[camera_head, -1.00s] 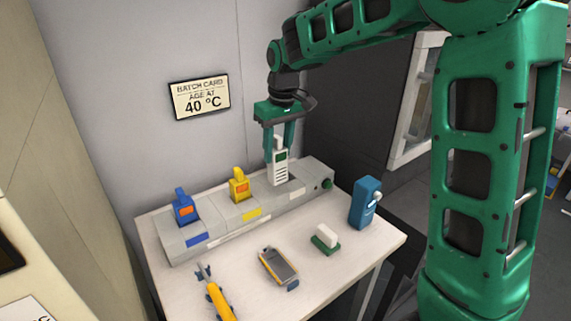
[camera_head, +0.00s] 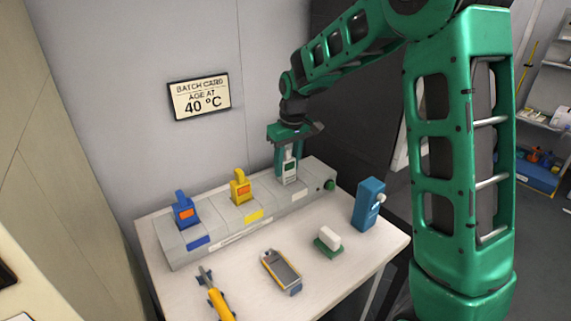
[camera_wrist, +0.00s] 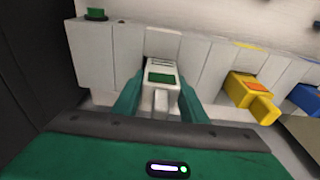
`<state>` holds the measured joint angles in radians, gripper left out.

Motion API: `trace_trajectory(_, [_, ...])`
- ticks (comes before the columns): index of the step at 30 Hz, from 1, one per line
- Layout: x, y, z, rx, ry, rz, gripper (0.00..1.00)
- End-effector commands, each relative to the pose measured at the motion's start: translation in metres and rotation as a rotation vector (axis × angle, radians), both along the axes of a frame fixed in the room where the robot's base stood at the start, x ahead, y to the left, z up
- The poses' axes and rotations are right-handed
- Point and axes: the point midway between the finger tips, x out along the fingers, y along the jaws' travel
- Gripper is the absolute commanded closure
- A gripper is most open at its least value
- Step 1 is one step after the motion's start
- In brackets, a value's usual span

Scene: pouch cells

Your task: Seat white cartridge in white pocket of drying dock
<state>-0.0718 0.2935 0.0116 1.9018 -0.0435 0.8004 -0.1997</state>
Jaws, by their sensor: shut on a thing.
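The white cartridge (camera_head: 289,167), with a green label, stands upright at the right-hand pocket of the grey drying dock (camera_head: 225,222). My gripper (camera_head: 287,156) is shut on its upper part, and its lower part appears to be down in the pocket. How deep it sits I cannot tell. In the wrist view the cartridge (camera_wrist: 160,82) lies between my two green fingers, with the dock (camera_wrist: 92,55) around it. A blue cartridge (camera_head: 185,211) and a yellow cartridge (camera_head: 240,188) stand in the other pockets.
A green-and-white block (camera_head: 328,240), a yellow-grey handheld meter (camera_head: 281,271) and a yellow tool (camera_head: 216,297) lie in front of the dock. A batch card (camera_head: 200,97) reading 40 °C hangs behind.

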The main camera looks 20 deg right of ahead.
Motion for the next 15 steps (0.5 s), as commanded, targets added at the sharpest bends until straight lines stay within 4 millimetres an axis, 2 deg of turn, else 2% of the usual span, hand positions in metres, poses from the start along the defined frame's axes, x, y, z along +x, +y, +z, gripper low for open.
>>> trace_trajectory(6, [-0.0021,-0.0009,0.0042,0.002,-0.007,0.0,1.0])
trace_trajectory(15, [-0.0025,-0.0021,-0.0004,0.001,-0.012,-0.003,1.0])
